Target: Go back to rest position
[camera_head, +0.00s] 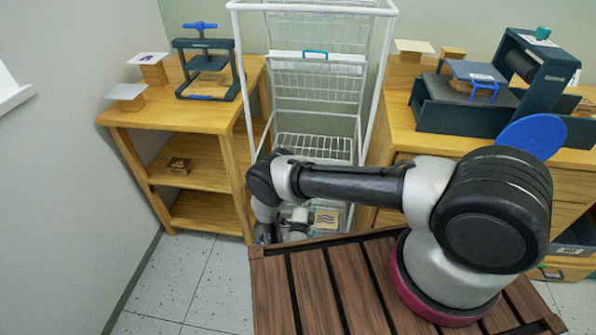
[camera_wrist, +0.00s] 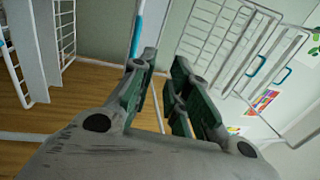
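My gripper (camera_wrist: 165,62) fills the lower middle of the wrist view. Its two dark green-padded fingers stand apart with a clear gap and nothing held between them. In the head view my arm reaches left across the slatted wooden top (camera_head: 325,291) and bends down at its far left edge. The gripper itself is mostly hidden there, low in front of the white wire rack (camera_head: 318,148). White wire racks also show in the wrist view (camera_wrist: 228,38).
A wooden shelf table (camera_head: 190,112) with a small blue-handled press (camera_head: 207,64) stands left of the rack. A wooden cabinet (camera_head: 400,134) with a larger dark press (camera_head: 530,75) stands at right. A small box (camera_head: 179,166) lies on the left shelf. The floor at lower left (camera_head: 188,280) is clear.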

